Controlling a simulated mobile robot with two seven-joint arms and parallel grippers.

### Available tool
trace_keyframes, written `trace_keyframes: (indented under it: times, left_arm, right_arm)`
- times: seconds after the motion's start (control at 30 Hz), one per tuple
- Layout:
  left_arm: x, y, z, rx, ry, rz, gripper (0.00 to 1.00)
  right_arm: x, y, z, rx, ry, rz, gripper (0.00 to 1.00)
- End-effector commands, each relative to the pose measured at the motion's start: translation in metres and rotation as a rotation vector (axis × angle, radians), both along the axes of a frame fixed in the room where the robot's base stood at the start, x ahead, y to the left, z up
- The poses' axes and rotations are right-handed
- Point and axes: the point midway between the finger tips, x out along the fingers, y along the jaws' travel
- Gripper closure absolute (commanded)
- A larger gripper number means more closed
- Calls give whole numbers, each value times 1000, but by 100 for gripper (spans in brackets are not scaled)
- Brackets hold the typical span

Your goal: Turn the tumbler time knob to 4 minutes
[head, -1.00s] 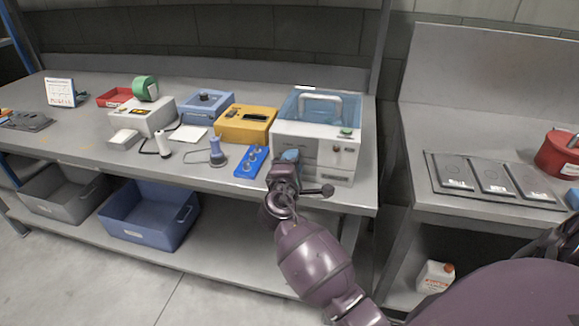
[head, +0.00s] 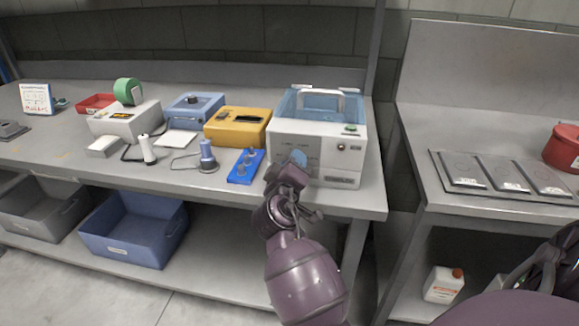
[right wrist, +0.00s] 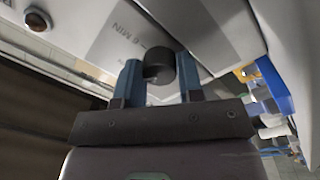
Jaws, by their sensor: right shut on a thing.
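The tumbler is a white box with a clear blue lid (head: 308,106) on the bench in the head view. My right gripper (head: 298,158) is at the left part of this front and hides the time knob there. In the right wrist view the black time knob (right wrist: 158,65) sits between the two blue fingers of my right gripper (right wrist: 159,75), which is shut on it. Printing ending in "MIN" shows beside it. The knob's setting cannot be read. My left gripper is out of view.
Left of the tumbler are a blue block with knobs (head: 246,166), a yellow box (head: 237,127) and a blue box (head: 193,110). A second bench at the right holds dark plates (head: 500,172) and a red container (head: 563,148). Blue (head: 135,230) and grey bins are below.

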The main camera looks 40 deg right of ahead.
Motion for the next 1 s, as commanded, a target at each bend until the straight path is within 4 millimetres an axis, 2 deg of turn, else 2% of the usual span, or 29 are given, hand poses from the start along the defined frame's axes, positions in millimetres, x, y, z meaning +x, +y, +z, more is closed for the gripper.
trace_keyframes:
  times: [0.13, 0.73, 0.77, 0.9, 1.0]
  left_arm:
    - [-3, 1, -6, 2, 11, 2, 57]
    - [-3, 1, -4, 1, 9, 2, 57]
    - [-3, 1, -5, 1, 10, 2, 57]
    - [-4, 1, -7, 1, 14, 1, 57]
    - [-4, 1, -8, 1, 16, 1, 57]
  right_arm:
    - [0, 1, -3, 36, -34, 0, 89]
    - [0, 0, -1, 60, -65, 0, 89]
    - [0, 0, -1, 60, -64, 0, 62]
    - [0, 0, -1, 58, -65, 0, 41]
    - [0, 0, -1, 59, -65, 0, 40]
